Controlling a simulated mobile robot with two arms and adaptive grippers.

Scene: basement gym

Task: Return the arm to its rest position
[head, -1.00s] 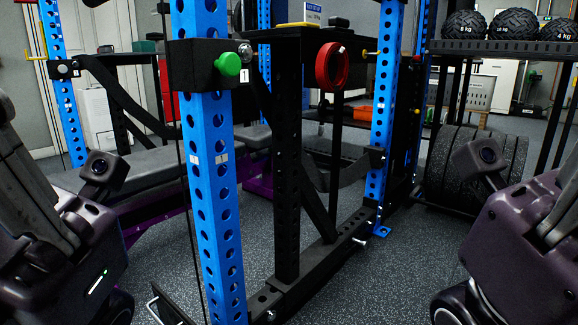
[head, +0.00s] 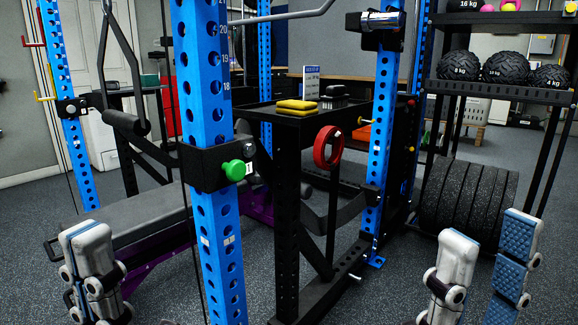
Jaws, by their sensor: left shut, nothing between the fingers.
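My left gripper (head: 87,238) is at the lower left of the head view, fingers pointing up. It is shut and empty, in front of the bench (head: 150,212). My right gripper (head: 490,235) is at the lower right. Its two fingers stand apart, with a blue ribbed pad showing on the right one and nothing between them. Both grippers are clear of the rack; the lower arms are cut off by the frame's bottom edge.
A blue rack upright (head: 213,190) stands close in front, with a green knob (head: 233,170). A black table (head: 262,112) holds yellow blocks (head: 297,104); a red ring (head: 327,147) hangs beside it. Ball shelves (head: 500,88) and stacked plates (head: 468,195) are at right.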

